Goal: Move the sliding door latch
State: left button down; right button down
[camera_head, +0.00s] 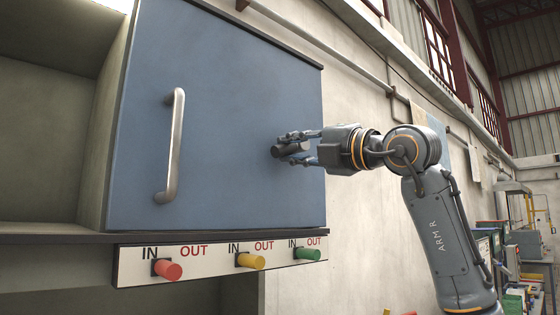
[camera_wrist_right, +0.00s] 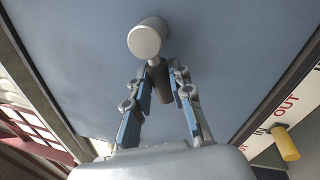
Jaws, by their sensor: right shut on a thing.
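The blue sliding door (camera_head: 230,120) fills the middle of the head view and carries a vertical metal bar handle (camera_head: 174,145). A dark cylindrical piece (camera_head: 288,150), which looks like the latch, sits near the door's right edge. My right gripper (camera_head: 292,144) comes in from the right and is shut on this latch. In the right wrist view, the fingers (camera_wrist_right: 161,88) are on either side of a dark tapered part, with a round grey knob (camera_wrist_right: 147,39) just beyond them. My left gripper is not in view.
Below the door is a ledge strip marked IN and OUT, with red (camera_head: 168,269), yellow (camera_head: 250,261) and green (camera_head: 308,254) knobs. An open compartment (camera_head: 45,140) lies left of the door. A pale wall and a cluttered work area are on the right.

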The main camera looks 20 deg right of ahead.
jog(key=m, duration=0.1)
jog(key=m+b, duration=0.1)
jog(key=shift+s+a+r+m+t+h, duration=0.1)
jog(key=shift+a+r+m+t+h, duration=0.05)
jog(key=shift+r+m+t+h, duration=0.2)
jog(key=shift+r+m, duration=0.2)
jog(key=shift+m, duration=0.45)
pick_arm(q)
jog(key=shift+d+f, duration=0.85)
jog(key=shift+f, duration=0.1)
pick_arm(e)
jog(key=shift+r+m+h, duration=0.25)
jog(key=shift+m, duration=0.45)
jog(key=c, duration=1.2)
grip_release()
jog(key=shift+o, duration=0.2)
jog(key=v, duration=1.2)
jog(key=shift+f, duration=0.1)
